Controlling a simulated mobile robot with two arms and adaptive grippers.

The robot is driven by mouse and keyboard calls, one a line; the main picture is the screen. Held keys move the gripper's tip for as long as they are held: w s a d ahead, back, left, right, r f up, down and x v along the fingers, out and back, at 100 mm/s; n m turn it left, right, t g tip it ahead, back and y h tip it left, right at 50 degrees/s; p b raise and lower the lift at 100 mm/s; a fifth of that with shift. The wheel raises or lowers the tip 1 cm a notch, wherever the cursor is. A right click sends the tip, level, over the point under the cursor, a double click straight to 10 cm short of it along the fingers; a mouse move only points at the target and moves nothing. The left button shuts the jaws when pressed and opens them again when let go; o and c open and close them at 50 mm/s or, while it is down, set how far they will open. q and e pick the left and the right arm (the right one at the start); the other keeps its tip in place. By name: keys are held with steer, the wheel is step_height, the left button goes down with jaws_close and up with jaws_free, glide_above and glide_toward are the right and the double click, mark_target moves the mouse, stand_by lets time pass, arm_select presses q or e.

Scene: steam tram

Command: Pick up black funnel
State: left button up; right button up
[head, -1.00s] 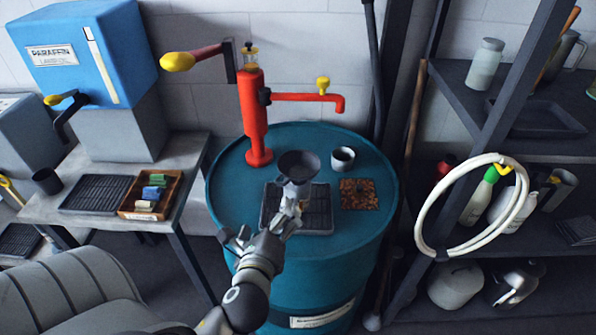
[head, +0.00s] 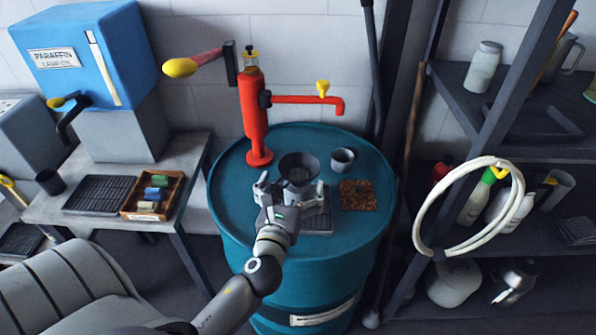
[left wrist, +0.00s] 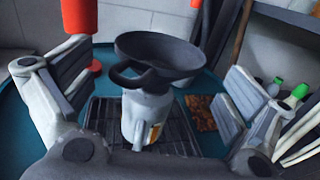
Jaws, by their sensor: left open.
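The black funnel (head: 297,165) sits on top of the teal drum, over the dark drip grate. In the left wrist view the black funnel (left wrist: 158,52) rests mouth up on a grey-white container (left wrist: 146,118) with a small label. My left gripper (head: 290,190) is open, just in front of the funnel in the head view. In the left wrist view its fingers (left wrist: 150,98) stand wide apart on either side of the container and the funnel, not touching them. The lower part of the funnel is hidden by the container. My right gripper is not in view.
The teal drum (head: 240,197) carries a red pump (head: 255,120), a dark cup (head: 342,159), a grate (head: 318,222) and a brown mat (head: 357,195). A hose coil (head: 425,205) hangs on the shelf at right. A bench (head: 188,170) with a blue paraffin tank stands left.

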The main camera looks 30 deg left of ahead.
mark_target(303, 155)
arm_select(q)
steer(key=p+x, duration=0.1)
steer(key=x, duration=0.4)
steer(key=shift+d+r, duration=0.1)
steer(key=shift+s, duration=0.1)
steer(key=shift+c, duration=0.3)
steer(key=c, duration=0.9)
steer(key=shift+c, duration=0.2)
steer(key=shift+r, duration=0.1)
